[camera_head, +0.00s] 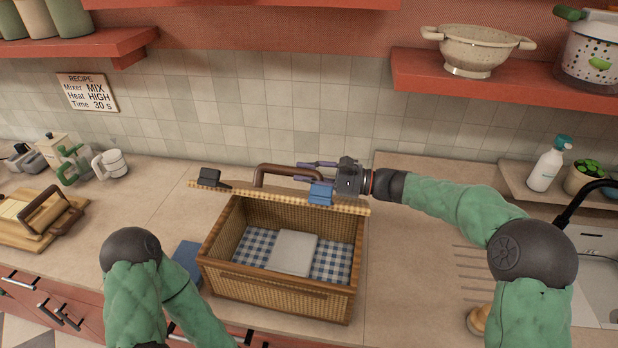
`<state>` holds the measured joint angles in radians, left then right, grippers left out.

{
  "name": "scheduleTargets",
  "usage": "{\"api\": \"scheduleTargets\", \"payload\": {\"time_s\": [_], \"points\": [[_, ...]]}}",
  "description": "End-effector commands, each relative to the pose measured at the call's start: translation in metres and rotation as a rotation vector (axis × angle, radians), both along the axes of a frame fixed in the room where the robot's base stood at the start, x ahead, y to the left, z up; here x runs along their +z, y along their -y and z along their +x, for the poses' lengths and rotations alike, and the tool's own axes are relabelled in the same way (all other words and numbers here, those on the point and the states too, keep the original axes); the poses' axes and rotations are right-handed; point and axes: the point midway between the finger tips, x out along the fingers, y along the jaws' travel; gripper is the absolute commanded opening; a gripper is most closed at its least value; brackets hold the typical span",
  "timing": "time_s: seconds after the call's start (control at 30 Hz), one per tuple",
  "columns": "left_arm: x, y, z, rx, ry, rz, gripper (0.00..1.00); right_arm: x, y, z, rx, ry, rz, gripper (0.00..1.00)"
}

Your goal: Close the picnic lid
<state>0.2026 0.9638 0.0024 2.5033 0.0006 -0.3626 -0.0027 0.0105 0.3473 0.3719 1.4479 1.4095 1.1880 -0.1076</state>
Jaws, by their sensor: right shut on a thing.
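The wicker picnic basket (285,284) stands on the counter, open at the top. Its lid (275,196) is raised at the back rim and shows almost edge-on. A brown handle (262,178) stands on the lid. My right gripper (312,172) reaches in from the right and is shut on the lid's handle at its right end. Its exact contact is partly hidden. A blue piece (320,193) and a dark piece (208,177) sit along the lid edge. My left arm is at the lower left, and its gripper is out of the picture.
A pale flat item (293,253) lies on checked cloth inside the basket. A blue object (188,257) is left of the basket. A wooden board (35,232) and cups are further left. The sink (598,265) and a soap bottle (549,168) are right. Red shelves (510,82) hang above.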

Motion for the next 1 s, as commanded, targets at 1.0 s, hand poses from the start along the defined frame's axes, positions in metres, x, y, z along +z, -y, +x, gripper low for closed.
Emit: {"api": "scheduleTargets", "payload": {"time_s": [1.0], "points": [[-0.164,0.000,0.000,0.000,0.000,0.000,0.61,-0.085,-0.015,-0.062,-0.004,0.431,-0.110,0.00]]}}
